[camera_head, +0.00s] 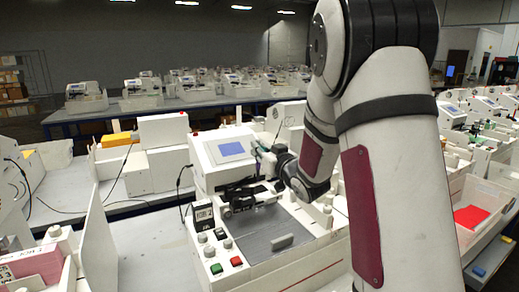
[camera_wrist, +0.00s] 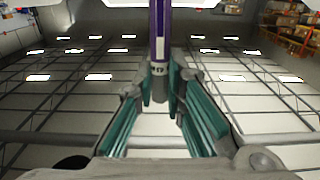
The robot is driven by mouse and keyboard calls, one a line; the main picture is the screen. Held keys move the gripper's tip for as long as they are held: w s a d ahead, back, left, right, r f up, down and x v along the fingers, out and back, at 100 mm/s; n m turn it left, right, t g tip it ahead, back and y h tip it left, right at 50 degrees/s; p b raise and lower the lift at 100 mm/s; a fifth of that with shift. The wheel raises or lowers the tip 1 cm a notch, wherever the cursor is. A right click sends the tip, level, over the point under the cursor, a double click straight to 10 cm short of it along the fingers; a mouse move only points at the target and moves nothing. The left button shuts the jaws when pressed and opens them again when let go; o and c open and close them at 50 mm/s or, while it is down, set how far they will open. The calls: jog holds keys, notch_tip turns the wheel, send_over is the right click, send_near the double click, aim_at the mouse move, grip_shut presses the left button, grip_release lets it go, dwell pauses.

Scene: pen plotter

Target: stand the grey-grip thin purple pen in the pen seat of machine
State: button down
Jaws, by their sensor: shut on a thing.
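The thin purple pen (camera_wrist: 160,32) stands between the finger pads in the wrist view, its grey grip between them and its purple body running out of the top of the picture. My gripper (camera_wrist: 163,88) is shut on it; the gripper also shows in the head view (camera_head: 259,149), in front of the machine's screen. The white machine (camera_head: 205,172) has a blue screen, a grey bed and a dark carriage (camera_head: 245,197) across the bed's back. The gripper is above this carriage.
Green and red buttons (camera_head: 226,262) and several knobs line the machine's left front. A grey bar (camera_head: 282,242) lies on the bed. A small black display box (camera_head: 203,215) stands at the left. White partitions (camera_head: 98,235) and other machines stand around.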

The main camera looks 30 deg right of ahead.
aim_at(259, 166)
jog(key=shift+f+b, duration=1.4)
jog(key=shift+f, duration=1.35)
jog(key=shift+f+b, duration=3)
jog(key=shift+f, duration=1.15)
jog(key=c, duration=1.6)
grip_release()
jog(key=shift+o, duration=0.2)
jog(key=shift+r, duration=0.15)
notch_tip(259, 166, up, 10)
